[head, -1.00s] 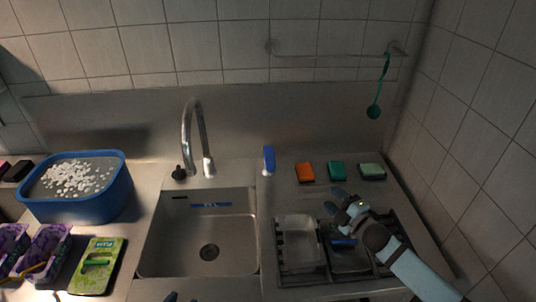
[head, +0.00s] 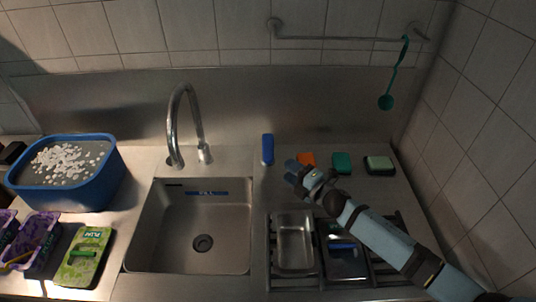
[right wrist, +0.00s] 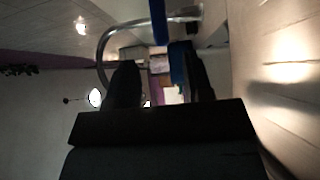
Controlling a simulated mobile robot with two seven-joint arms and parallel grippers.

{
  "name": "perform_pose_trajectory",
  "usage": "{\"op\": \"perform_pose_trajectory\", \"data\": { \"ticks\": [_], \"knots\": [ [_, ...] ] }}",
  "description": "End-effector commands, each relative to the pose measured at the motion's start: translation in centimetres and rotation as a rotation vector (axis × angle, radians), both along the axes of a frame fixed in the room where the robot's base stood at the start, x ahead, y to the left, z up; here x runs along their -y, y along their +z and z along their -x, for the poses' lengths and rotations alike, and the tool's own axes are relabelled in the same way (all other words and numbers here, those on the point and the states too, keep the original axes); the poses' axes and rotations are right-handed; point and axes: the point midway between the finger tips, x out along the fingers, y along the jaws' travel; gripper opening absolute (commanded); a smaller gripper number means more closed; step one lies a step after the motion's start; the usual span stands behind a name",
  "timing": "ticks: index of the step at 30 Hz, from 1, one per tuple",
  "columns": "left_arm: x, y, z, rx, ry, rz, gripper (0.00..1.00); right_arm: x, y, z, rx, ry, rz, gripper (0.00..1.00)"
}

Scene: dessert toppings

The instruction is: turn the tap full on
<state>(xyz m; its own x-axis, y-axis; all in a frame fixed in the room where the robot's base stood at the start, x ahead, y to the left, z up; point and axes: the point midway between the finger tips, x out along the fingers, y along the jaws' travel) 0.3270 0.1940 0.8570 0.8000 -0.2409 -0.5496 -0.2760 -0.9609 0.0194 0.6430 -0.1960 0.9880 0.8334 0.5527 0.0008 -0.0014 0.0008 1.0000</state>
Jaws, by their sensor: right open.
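The tap (head: 190,105) is a tall curved chrome spout behind the sink, with a dark part low at its base. The state of its control is too small to tell, and I see no clear stream of water. My right gripper (head: 292,172) is open and empty, well to the right of the tap, above the counter near the blue upright item. In the right wrist view the tap's curved pipe (right wrist: 115,35) shows beyond the open fingers of my right gripper (right wrist: 160,85). I cannot make out my left gripper.
A blue upright item (head: 267,148) stands between the tap and my right gripper. The sink (head: 165,235) is in front of the tap. A blue tub (head: 95,190) stands to the left. Orange (head: 307,159), teal (head: 341,162) and pale green (head: 380,164) blocks lie at the back right.

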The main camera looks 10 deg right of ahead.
Motion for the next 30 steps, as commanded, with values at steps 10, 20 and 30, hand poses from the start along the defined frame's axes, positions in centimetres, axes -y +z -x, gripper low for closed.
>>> {"op": "perform_pose_trajectory", "data": {
  "ticks": [10, 20, 30],
  "knots": [
    [0.0, 1.0, 0.0, 0.001, 0.0, 0.0, 0.43, -4.0, 0.2, -6.0, 0.0, 0.0, -0.001, 0.47],
    [0.0, 1.1, 0.0, 0.001, 0.0, -0.001, 0.43, -5.2, 0.0, -7.9, -0.001, 0.0, 0.001, 0.47],
    [0.0, 1.1, 0.0, 0.001, 0.0, -0.001, 0.43, -5.2, 0.0, -7.9, 0.0, 0.0, 0.0, 0.19]
  ]
}}
